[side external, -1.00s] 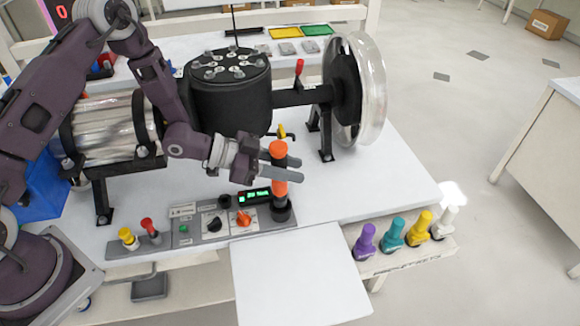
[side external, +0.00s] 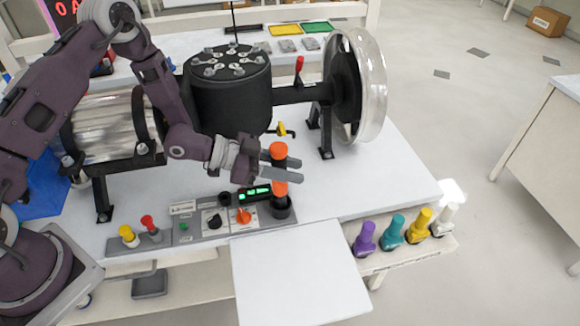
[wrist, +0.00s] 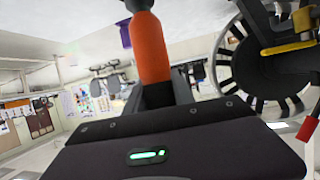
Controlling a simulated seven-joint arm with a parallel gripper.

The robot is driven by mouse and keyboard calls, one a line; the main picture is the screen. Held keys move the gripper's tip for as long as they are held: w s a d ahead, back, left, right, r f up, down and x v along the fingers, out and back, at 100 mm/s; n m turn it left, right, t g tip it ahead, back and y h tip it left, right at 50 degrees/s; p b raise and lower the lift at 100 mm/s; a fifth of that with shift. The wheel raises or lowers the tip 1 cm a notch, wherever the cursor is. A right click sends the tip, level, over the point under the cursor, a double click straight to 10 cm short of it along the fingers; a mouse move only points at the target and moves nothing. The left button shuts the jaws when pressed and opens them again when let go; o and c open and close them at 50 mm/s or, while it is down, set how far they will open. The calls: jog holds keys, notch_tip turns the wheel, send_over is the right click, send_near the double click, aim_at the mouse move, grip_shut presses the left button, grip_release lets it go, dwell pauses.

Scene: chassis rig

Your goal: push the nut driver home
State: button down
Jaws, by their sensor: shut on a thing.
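The nut driver (side external: 279,152) has an orange handle and stands nearly upright at the right end of the grey control panel. Its lower end is in a black round socket (side external: 281,208); how deep it sits is hidden. In the wrist view the orange handle (wrist: 150,50) stands beyond the dark gripper body, held between the fingers.
The grey panel (side external: 188,232) carries knobs and a lit green display (side external: 255,193). Purple, teal, yellow and white handled tools (side external: 366,238) stand on a ledge at right. A black drum (side external: 230,95) and clear wheel (side external: 368,85) stand behind. A white board (side external: 300,275) lies clear in front.

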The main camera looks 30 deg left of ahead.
jog(key=shift+f, duration=1.15)
dwell(0.6)
jog(key=c, duration=1)
grip_release()
jog(key=shift+a+f, duration=0.1)
